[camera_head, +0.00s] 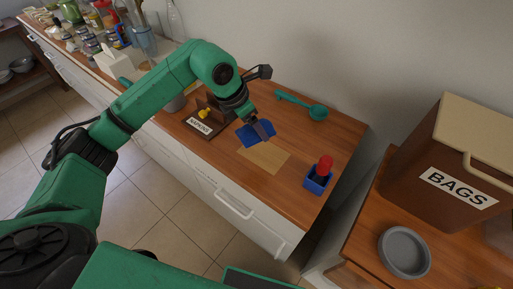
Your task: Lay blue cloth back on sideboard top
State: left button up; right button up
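The blue cloth (246,138) is on or just above the wooden sideboard top (343,130), at the far edge of a pale tan rectangle (264,158). My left gripper (265,130) points down at the right part of the cloth and overlaps it in the view. The fingers are small and partly merge with the cloth, so I cannot tell whether they grip it. I cannot tell whether the cloth touches the top all over. My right gripper is not in view.
A blue holder with a red-topped item (318,178) stands near the right end. A green ladle (312,110) lies at the back. A labelled brown holder (207,122) is left of the cloth. The BAGS bin (440,165) and grey bowl (404,252) are on the right surface.

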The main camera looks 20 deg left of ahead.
aim_at(242, 135)
pick_arm(q)
jog(key=f, duration=0.4)
jog(key=f+p, duration=0.1)
jog(key=f, duration=0.7)
jog(key=shift+w+p, duration=0.3)
jog(key=shift+p, duration=0.05)
jog(key=shift+f, duration=0.3)
jog(key=o, duration=1.3)
jog(key=shift+w, duration=0.1)
jog(key=b+v, duration=0.2)
jog(key=v, duration=1)
jog(key=shift+d, duration=0.1)
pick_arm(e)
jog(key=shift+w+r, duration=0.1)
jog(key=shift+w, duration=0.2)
